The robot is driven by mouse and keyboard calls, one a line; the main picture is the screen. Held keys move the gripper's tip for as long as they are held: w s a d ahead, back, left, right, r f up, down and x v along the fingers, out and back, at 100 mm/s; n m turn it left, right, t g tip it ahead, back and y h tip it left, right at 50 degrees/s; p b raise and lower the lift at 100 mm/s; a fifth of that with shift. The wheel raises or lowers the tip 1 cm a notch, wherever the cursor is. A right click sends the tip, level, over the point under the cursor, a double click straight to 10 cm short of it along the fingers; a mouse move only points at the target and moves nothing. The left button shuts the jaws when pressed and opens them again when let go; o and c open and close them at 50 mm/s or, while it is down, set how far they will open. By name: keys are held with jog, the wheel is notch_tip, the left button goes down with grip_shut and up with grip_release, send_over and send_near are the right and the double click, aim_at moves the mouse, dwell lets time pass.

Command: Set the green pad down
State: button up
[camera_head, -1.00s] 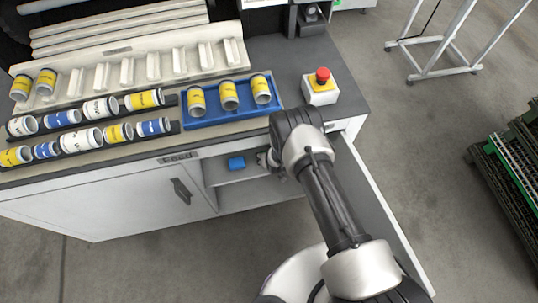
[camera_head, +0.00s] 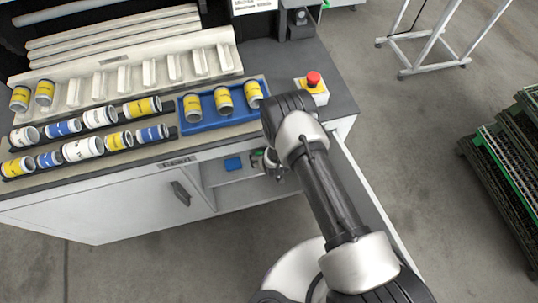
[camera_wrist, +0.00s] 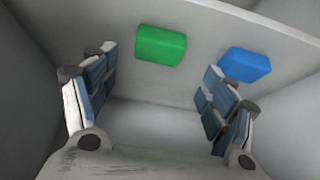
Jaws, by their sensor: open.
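The green pad (camera_wrist: 161,45) lies on the pale shelf surface in the wrist view, beyond my fingertips and roughly between them, with nothing gripping it. A blue pad (camera_wrist: 247,65) lies to its right, a gap apart; it also shows inside the open cabinet in the head view (camera_head: 233,164). My gripper (camera_wrist: 155,85) is open and empty, its blue-padded fingers wide apart. In the head view my gripper (camera_head: 268,163) is at the cabinet opening, right of the blue pad and partly hidden by my arm; only a small green patch shows beside it.
The cabinet's open door (camera_head: 368,205) stands to the right of my arm. A cabinet wall rises close on the left in the wrist view. On the counter above are a blue tray (camera_head: 222,122) with yellow cans, racks of cans, and a red stop button (camera_head: 313,79).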

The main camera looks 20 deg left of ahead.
jog(key=p+v, duration=0.3)
jog(key=v, duration=0.8)
jog(key=shift+f, duration=0.1)
